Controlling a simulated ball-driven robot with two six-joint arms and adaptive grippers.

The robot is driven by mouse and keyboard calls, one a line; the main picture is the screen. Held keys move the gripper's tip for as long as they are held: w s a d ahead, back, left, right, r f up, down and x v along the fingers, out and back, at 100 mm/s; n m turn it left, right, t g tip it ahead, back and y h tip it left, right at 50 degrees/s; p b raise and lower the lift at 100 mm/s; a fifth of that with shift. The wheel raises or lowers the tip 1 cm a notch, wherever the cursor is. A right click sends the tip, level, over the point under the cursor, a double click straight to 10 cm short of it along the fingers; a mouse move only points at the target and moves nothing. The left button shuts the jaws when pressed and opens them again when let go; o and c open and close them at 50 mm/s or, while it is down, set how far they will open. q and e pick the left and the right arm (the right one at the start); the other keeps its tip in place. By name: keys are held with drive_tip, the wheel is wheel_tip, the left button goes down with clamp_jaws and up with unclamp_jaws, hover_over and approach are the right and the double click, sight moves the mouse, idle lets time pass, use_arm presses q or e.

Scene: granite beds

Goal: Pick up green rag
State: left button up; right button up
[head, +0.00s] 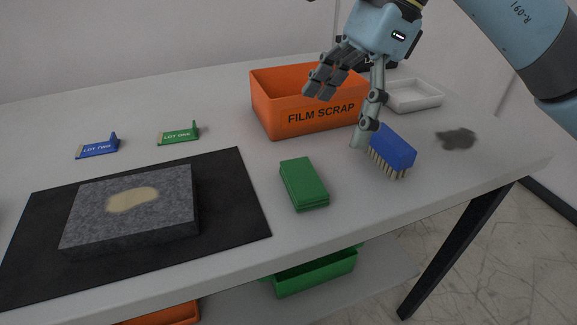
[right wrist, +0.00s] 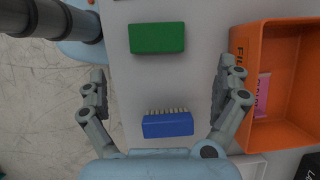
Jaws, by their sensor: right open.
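The green rag (head: 303,184) lies folded in a flat stack on the table, in front of the orange bin and right of the black mat. It also shows in the right wrist view (right wrist: 157,38), ahead of the fingertips. My right gripper (head: 340,118) is open and empty. It is above the table, to the right of and behind the rag in the head view. In the right wrist view its two fingers (right wrist: 160,80) stand wide apart, with the blue brush between them and the rag beyond them. My left gripper does not show.
A blue brush (head: 393,148) lies right of the rag, bristles toward the front. An orange bin (head: 308,115) marked FILM SCRAP stands behind. A white tray (head: 415,96) and dark smudge (head: 457,138) are at right. A granite block (head: 170,210) lies on a black mat (head: 245,215).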

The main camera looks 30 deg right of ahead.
hover_over(304, 176)
drive_tip(key=d, duration=0.3)
drive_tip(key=f, duration=0.4)
drive_tip(key=shift+s+a+f, duration=0.2)
drive_tip(key=shift+s+a, duration=0.05)
drive_tip(key=shift+s, duration=0.1)
drive_tip(key=shift+w+a+f, duration=0.1)
drive_tip(key=shift+a+f, duration=0.05)
drive_tip(key=shift+f, duration=0.1)
drive_tip(key=x, duration=0.4)
drive_tip(key=shift+a+f+b, duration=0.25)
drive_tip(key=shift+f+b, duration=0.05)
drive_tip(key=shift+c, duration=0.9)
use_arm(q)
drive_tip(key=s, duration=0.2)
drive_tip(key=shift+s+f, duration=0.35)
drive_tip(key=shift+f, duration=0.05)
use_arm(e)
drive_tip(key=c, duration=0.6)
